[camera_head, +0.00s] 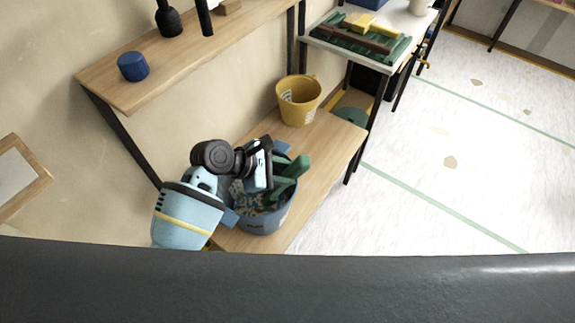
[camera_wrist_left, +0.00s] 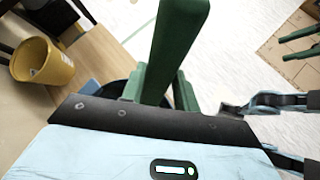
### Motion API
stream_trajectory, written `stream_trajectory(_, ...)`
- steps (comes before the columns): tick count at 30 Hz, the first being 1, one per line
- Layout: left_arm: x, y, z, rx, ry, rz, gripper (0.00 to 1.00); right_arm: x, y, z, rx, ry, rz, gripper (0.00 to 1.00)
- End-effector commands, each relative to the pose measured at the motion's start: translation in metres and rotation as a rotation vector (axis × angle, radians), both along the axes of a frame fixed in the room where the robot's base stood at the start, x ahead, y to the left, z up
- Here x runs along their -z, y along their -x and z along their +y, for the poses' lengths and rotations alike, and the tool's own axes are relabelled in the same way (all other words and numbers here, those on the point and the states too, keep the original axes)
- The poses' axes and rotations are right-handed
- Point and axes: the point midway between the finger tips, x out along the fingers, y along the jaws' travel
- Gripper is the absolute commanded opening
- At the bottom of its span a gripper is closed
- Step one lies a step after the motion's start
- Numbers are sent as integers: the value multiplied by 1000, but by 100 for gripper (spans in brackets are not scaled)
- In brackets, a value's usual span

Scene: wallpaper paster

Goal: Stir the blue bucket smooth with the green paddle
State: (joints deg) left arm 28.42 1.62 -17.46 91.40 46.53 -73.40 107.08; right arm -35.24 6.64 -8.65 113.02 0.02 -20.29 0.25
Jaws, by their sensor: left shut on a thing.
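The blue bucket (camera_head: 262,218) stands on the low wooden bench, with mottled blue, white and tan contents showing inside. My left gripper (camera_head: 272,168) is above the bucket's far side and is shut on the green paddle (camera_head: 286,183). The paddle is tilted and its lower part goes down into the bucket. In the left wrist view the paddle's green handle (camera_wrist_left: 178,45) rises in front of the gripper. The bucket is mostly hidden there by the gripper body. The paddle's lower end is hidden.
A yellow bucket (camera_head: 299,102) stands farther back on the bench (camera_head: 325,150). A wooden shelf (camera_head: 105,88) above holds a blue jar (camera_head: 133,66) and black bottles. A table at the back holds a green rack (camera_head: 350,42). The pale floor at right is open.

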Motion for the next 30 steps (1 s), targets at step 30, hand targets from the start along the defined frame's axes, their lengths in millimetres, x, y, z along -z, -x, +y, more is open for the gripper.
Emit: stream_trajectory(30, 83, -18, 28, -2, 2, 4, 1, 37, 25, 2, -1, -5, 76, 41)
